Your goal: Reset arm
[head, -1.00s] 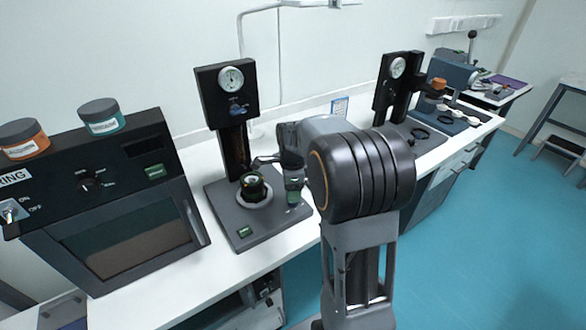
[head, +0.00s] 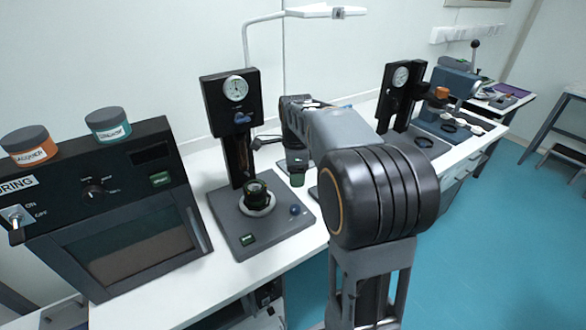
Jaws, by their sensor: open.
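My arm reaches from the lower middle to the back of the bench in the head view. My gripper (head: 264,141) is small and partly hidden by my own arm. It points left, beside the column of the near gauge stand (head: 237,150), and appears empty and open. The green and black round piece (head: 257,192) sits in a pale ring on the stand's grey base, in front of my gripper and apart from it.
A black oven (head: 125,215) with an orange jar (head: 29,145) and a teal jar (head: 107,124) on top stands at the left. A lamp (head: 325,12) hangs above. A second gauge stand (head: 395,95) stands to the right.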

